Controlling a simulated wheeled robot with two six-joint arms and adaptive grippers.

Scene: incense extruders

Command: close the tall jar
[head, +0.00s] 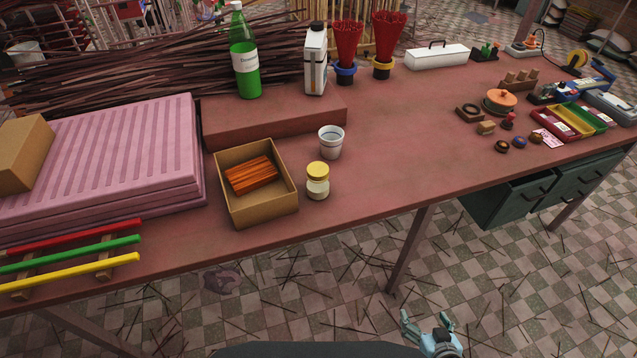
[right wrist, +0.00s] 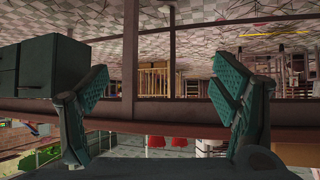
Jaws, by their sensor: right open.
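A small glass jar (head: 317,187) with a pale yellow top stands upright on the red-brown table, right of an open cardboard box. The yellow top sits on its mouth; I cannot tell how tightly. No other clear jar shows. My right gripper (head: 427,322) is open and empty, low in front of the table over the tiled floor, well away from the jar. In the right wrist view its two teal fingers (right wrist: 160,110) are spread wide with nothing between them. My left gripper is not in view.
A white cup (head: 331,142) stands just behind the jar. The cardboard box (head: 262,208) holds orange sticks. The table's middle right is clear; small items lie farther right.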

